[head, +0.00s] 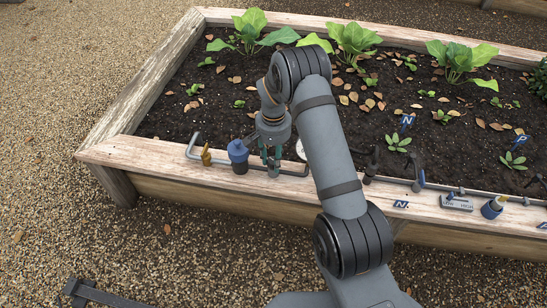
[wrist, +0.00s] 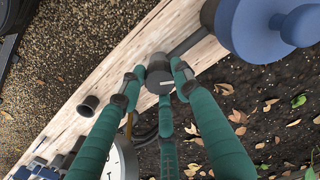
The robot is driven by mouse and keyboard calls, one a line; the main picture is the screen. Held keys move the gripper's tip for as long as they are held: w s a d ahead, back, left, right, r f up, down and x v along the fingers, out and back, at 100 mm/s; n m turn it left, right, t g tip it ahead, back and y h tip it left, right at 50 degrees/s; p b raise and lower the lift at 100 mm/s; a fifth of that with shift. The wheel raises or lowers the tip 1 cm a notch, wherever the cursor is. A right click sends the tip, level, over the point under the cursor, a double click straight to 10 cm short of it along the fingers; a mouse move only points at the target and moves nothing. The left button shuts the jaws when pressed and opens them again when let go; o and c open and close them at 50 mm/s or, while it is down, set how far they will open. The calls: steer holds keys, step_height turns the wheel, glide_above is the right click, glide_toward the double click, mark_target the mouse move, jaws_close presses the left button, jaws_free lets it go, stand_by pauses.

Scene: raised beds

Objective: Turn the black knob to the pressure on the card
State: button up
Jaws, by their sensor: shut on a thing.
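The dark knob (wrist: 159,74) shows in the wrist view with a short white pointer line on its face, lying roughly sideways in the picture. My gripper (wrist: 158,84), with green fingers, is shut around the knob. In the head view my gripper (head: 271,160) is low over the bed's front rail, and its fingers mostly hide the knob. A round white gauge (wrist: 121,162) is partly behind a finger in the wrist view; its reading cannot be made out. It also shows at the edge of my arm in the head view (head: 300,149). I cannot identify a pressure card.
A blue-capped fitting (head: 238,153) stands close left of my gripper, with a brass fitting (head: 206,156) beyond it. A grey pipe (head: 193,142) runs along the wooden rail (head: 150,152). Plants fill the bed behind.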

mark_target(273, 160)
steer(key=n+p, duration=0.1)
steer(key=n, duration=0.4)
steer(key=shift+r+n, duration=0.1)
steer(key=shift+n, duration=0.2)
steer(key=n+p, duration=0.1)
steer(key=n, duration=0.3)
steer(key=shift+n, duration=0.3)
steer(key=o, duration=1.1)
steer(key=shift+o, duration=0.2)
step_height(273, 160, up, 12)
steer(key=shift+f, duration=0.2)
